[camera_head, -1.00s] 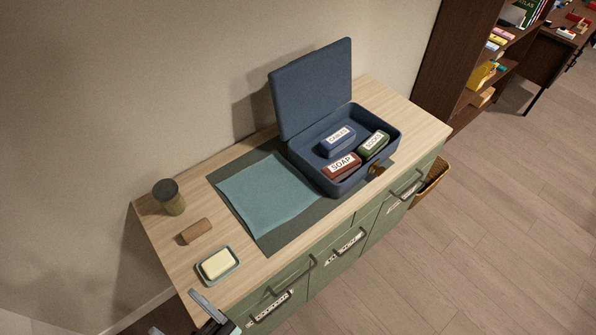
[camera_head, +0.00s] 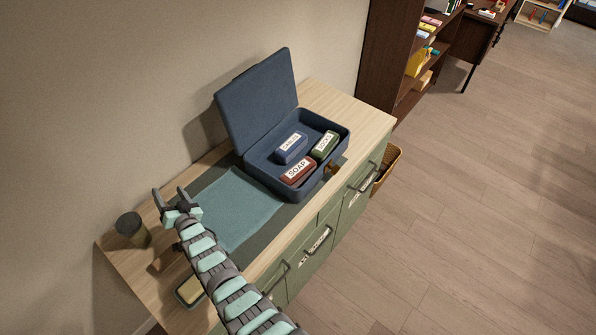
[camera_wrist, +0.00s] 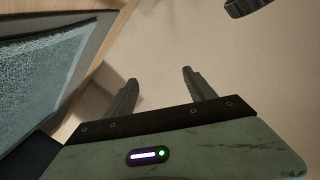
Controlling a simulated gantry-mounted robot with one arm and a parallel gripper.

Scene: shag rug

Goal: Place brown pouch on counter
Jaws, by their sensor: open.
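A red-brown pouch (camera_head: 298,171) labelled SOAP lies in the open blue case (camera_head: 327,184) on the wooden counter (camera_head: 345,108). A blue pouch (camera_head: 290,148) and a green pouch (camera_head: 324,145) lie in the case with it. My gripper (camera_head: 169,191) is open and empty, raised over the left part of the counter, to the left of the case. In the wrist view its two fingers (camera_wrist: 158,78) stand apart with nothing between them. No pouch shows in the wrist view.
A teal cloth (camera_head: 240,205) lies left of the case. A dark-lidded jar (camera_head: 131,231) stands at the counter's left end. A soap dish (camera_head: 189,291) is near the front, partly behind my arm. The case's raised lid (camera_head: 257,100) stands toward the wall.

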